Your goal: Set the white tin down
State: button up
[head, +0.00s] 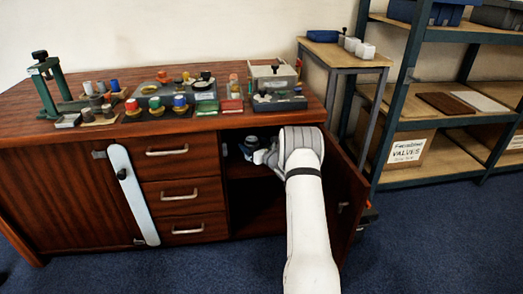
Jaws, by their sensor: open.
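My white arm reaches into the open right compartment of the wooden cabinet (184,228). My gripper (250,147) is small and dark there, below the top shelf edge, and partly hidden by my own wrist. It is open. I cannot make out a white tin at the gripper; if one is there, the wrist or shadow hides it. Small white containers (365,50) stand on the side table (340,58) at the back right, but I cannot tell whether one is the white tin.
The cabinet door (343,190) stands open right of my arm. Several knobs, blocks and trays crowd the cabinet top, with a green press (48,80) at left. A metal shelf rack (398,95) stands at right. The blue carpet (430,240) is clear at front right.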

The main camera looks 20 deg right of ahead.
jog(key=p+v, duration=0.2)
jog(key=v, duration=0.7)
jog(key=shift+s, duration=0.1)
jog(key=shift+r+p, duration=0.1)
jog(key=shift+p, duration=0.2)
jog(key=s+a+r+n+g+y+p, duration=0.3)
jog(key=s+a+n+g, duration=0.1)
jog(key=a+n, duration=0.25)
jog(key=s+a+r+n+g+y+p, duration=0.2)
jog(key=s+a+n+g+y+p, duration=0.15)
jog(key=a+n, duration=0.35)
jog(key=s+a+r+n+g+p, duration=0.45)
jog(key=s+r, duration=0.25)
jog(key=r, duration=0.3)
jog(key=s+a+r+n+g+p, duration=0.3)
jog(key=s+a+r+n+p, duration=0.15)
jog(key=s+r, duration=0.35)
jog(key=s+r+n+h+p, duration=0.3)
jog(key=s+r+p, duration=0.4)
jog(key=r, duration=0.4)
jog(key=s+a+r+n+h+p, duration=0.1)
jog(key=s+r+n+h+p, duration=0.3)
jog(key=r, duration=0.6)
jog(key=s+a+r+n+h+p, duration=0.1)
jog(key=s+r+n+h+p, duration=0.2)
jog(key=s+r+p, duration=0.6)
notch_tip(320, 180, up, 3)
jog(key=shift+s+f+n+p, duration=0.2)
jog(key=shift+s+n+p, duration=0.15)
jog(key=shift+s+n, duration=0.25)
